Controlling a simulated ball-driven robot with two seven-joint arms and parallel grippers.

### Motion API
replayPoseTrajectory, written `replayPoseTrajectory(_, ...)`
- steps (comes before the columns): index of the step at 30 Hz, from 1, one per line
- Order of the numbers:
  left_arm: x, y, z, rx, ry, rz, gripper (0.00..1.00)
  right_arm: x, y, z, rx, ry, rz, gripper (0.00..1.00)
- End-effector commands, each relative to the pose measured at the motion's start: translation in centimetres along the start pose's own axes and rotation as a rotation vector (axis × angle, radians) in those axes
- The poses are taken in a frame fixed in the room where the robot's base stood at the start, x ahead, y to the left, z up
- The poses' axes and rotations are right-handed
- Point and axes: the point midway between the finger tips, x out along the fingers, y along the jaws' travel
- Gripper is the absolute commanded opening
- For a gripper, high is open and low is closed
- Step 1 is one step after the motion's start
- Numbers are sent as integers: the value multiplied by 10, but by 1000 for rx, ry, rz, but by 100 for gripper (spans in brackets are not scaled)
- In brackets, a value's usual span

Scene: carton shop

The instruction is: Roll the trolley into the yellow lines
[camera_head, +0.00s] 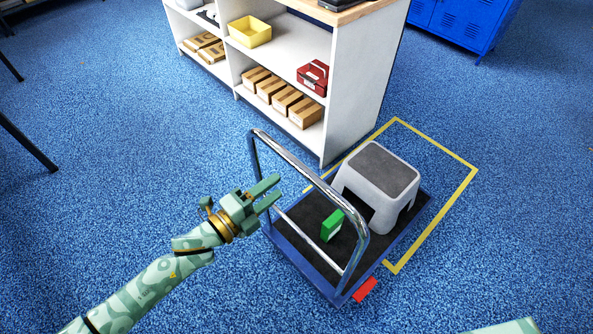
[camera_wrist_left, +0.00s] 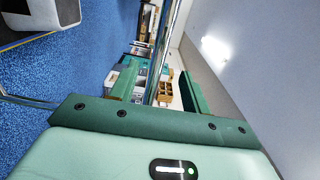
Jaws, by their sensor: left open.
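The trolley (camera_head: 312,272) has a blue deck with a dark mat and a chrome push handle (camera_head: 318,183). The yellow lines (camera_head: 436,144) outline a rectangle on the floor. The trolley's far part lies inside them; its handle end sticks out across the near side, which it partly hides. A grey stool (camera_head: 398,195) and a green box (camera_head: 332,226) ride on the deck. My left gripper (camera_head: 279,187) is open and empty, just left of the handle, fingers pointing at it. In the left wrist view the chrome bar (camera_wrist_left: 168,45) shows between the fingers (camera_wrist_left: 157,88).
A white shelf unit (camera_head: 350,90) with boxes stands close behind the trolley, beside the yellow outline. A red piece (camera_head: 365,290) shows at the trolley's near right corner. A blue locker (camera_head: 462,22) stands at the back right. Carpet is clear to the right and in front.

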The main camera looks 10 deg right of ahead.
Motion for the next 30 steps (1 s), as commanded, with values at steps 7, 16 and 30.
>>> replayPoseTrajectory(7,64,4,0,-3,0,0,47,17,-5,6,0,-14,-8,36)
replayPoseTrajectory(16,93,2,0,-2,-1,2,47,24,-14,6,2,-17,-21,36)
replayPoseTrajectory(30,93,1,0,-2,-2,3,0,24,-9,7,0,-18,-15,36)
